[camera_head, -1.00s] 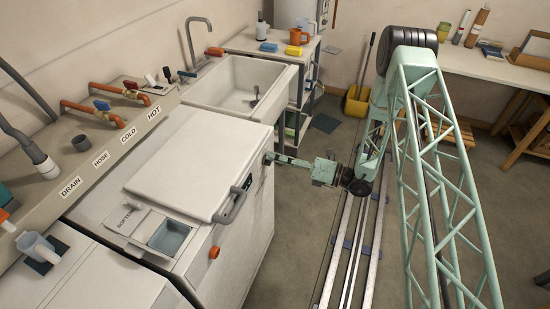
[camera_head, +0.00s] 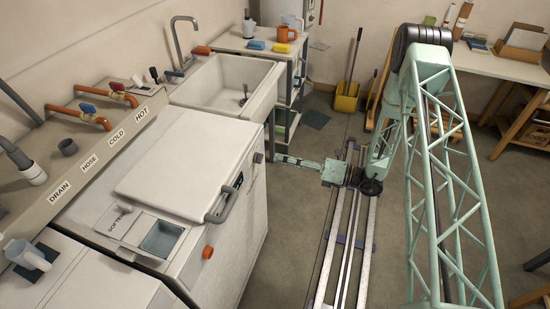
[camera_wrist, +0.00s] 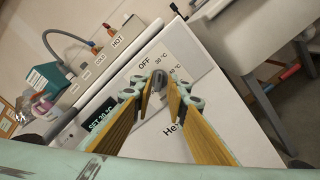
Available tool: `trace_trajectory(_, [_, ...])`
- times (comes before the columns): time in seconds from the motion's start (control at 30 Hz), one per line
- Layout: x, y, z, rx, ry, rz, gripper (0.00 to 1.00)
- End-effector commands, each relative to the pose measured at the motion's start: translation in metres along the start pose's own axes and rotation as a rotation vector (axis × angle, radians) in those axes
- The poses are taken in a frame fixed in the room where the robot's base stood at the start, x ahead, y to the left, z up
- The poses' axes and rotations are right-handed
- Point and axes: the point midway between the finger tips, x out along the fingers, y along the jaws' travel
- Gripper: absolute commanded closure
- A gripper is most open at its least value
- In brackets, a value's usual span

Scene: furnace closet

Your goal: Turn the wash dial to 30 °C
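The wash dial (camera_wrist: 159,80) is a small grey knob on the white front of the washing machine (camera_head: 228,240). Around it in the wrist view are the marks OFF, 30 °C and what looks like another temperature at the right. A dark "SET 30 °C" sign (camera_wrist: 102,118) is left of the dial. My gripper (camera_wrist: 161,88) is open, with its yellow-sided fingers pointing at the panel and the dial between or just beyond their tips. I cannot tell whether they touch it.
A grey handle (camera_head: 222,207) and an orange knob (camera_head: 208,252) stick out from the machine's near front. The sink (camera_head: 225,90) stands beyond it. My rails run along open floor to the right.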

Motion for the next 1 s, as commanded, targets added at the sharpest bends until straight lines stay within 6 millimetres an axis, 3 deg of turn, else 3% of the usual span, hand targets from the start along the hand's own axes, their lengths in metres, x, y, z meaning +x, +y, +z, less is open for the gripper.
trace_trajectory(0.3, [-0.034,-0.001,0.0,0.0,-0.001,-0.002,0.86])
trace_trajectory(0.5, [-0.046,0.0,0.0,0.0,0.0,-0.001,0.86])
trace_trajectory(1.0, [-0.051,0.0,0.0,0.0,0.0,0.0,0.86])
